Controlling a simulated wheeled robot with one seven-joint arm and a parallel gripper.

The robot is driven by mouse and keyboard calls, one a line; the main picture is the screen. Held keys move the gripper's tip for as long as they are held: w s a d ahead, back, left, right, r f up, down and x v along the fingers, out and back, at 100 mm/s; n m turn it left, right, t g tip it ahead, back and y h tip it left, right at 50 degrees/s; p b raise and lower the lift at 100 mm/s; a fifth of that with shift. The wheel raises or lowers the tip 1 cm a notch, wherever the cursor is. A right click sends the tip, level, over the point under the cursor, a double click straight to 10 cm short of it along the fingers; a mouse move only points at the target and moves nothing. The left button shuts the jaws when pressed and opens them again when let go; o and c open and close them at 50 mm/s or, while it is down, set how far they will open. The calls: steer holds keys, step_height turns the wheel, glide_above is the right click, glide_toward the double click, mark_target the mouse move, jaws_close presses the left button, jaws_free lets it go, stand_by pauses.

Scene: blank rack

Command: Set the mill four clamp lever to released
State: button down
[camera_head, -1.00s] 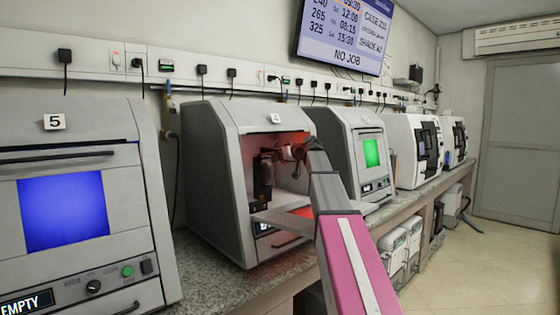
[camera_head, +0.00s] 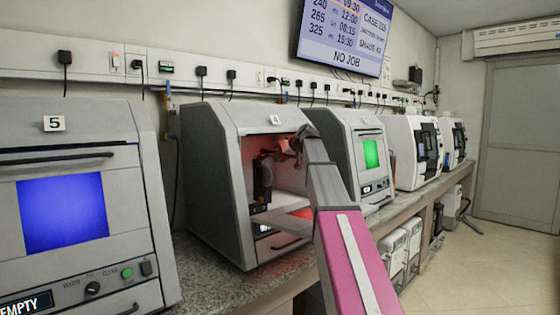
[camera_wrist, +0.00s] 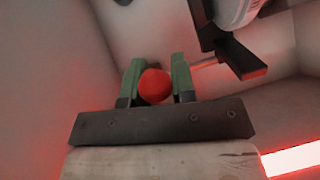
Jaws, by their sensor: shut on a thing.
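Mill four (camera_head: 222,180) stands open on the bench, marked with a 4 plate, its inside lit red. My arm reaches into its chamber from the right. In the wrist view my gripper (camera_wrist: 155,85) has its two green fingers closed around the red ball knob of the clamp lever (camera_wrist: 154,86). The lever's shaft and pivot are mostly hidden behind the knob and fingers. In the head view my gripper (camera_head: 290,150) is small and partly hidden at the upper part of the opening, so the lever's angle cannot be told.
A dark spindle part (camera_head: 262,180) hangs in the chamber's left side; a dark bracket (camera_wrist: 240,58) is close at upper right in the wrist view. The lowered door (camera_head: 280,218) lies below my arm. Mill five (camera_head: 70,200) is at left, another mill (camera_head: 358,150) at right.

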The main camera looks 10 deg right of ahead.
steer(key=c, duration=1)
jaws_free()
steer(key=shift+s+d+r, duration=0.25)
steer(key=shift+s+r, duration=0.05)
steer(key=shift+s, duration=0.05)
steer(key=s+d, duration=0.8)
steer(key=shift+s+d, duration=0.15)
steer(key=shift+s, duration=0.25)
